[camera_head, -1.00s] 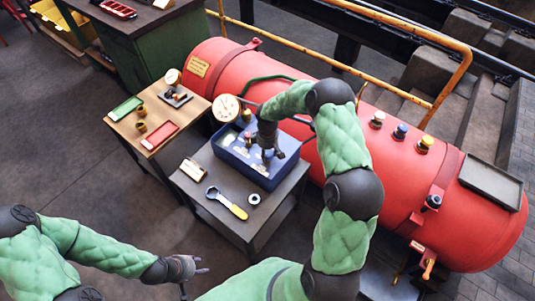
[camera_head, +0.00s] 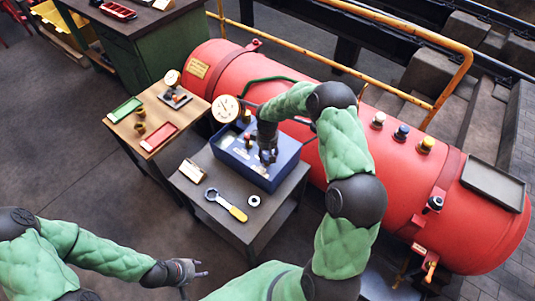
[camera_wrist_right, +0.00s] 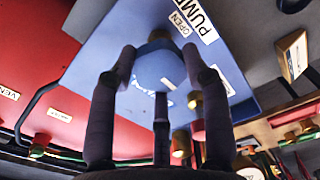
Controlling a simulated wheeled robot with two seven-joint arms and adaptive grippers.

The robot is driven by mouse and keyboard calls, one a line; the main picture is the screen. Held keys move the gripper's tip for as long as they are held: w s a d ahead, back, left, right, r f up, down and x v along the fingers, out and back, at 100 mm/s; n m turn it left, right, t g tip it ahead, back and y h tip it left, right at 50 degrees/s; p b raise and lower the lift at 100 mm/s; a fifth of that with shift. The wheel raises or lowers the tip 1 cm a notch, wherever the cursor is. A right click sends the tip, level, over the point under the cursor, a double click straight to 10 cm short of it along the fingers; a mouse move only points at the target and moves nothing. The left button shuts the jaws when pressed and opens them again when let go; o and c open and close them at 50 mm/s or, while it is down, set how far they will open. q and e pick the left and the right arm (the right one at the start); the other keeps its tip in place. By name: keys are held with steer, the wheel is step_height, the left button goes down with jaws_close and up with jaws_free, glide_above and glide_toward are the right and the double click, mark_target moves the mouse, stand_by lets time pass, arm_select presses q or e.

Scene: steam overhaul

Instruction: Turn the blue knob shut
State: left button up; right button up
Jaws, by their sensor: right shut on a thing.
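The blue knob (camera_wrist_right: 158,68) sits on a blue panel (camera_wrist_right: 105,50) beside labels reading "OPEN" and "PUMP" in the right wrist view. My right gripper (camera_wrist_right: 160,90) has its dark fingers around the knob and is shut on it. In the head view my right gripper (camera_head: 267,154) reaches down into the blue box (camera_head: 270,181) on the small table, and its fingers hide the knob there. My left gripper (camera_head: 193,272) is at the lower left with its fingers spread, empty and away from the box.
A red boiler (camera_head: 330,160) lies behind the box, with white, blue and yellow caps on top. A yellow-handled wrench (camera_head: 228,205) and a ring (camera_head: 254,201) lie on the table's front. A wooden table (camera_head: 150,105) holds trays. The floor at left is clear.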

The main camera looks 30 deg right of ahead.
mark_target(267, 154)
steer(key=o, duration=1.1)
steer(key=shift+a, duration=0.1)
steer(key=shift+o, duration=0.2)
step_height(267, 154, up, 12)
steer(key=s+a+f+m+y, duration=0.1)
steer(key=s+a+f+y, duration=0.1)
steer(key=s+a+f, duration=0.6)
steer(key=s+a+f+m+y, duration=0.15)
steer(key=s+a+f, duration=0.35)
steer(key=a+f, duration=0.55)
steer(key=s+a+f+m, duration=0.2)
steer(key=s+a+f, duration=0.1)
steer(key=s, duration=0.8)
steer(key=shift+s+a, duration=0.35)
steer(key=shift+a, duration=0.25)
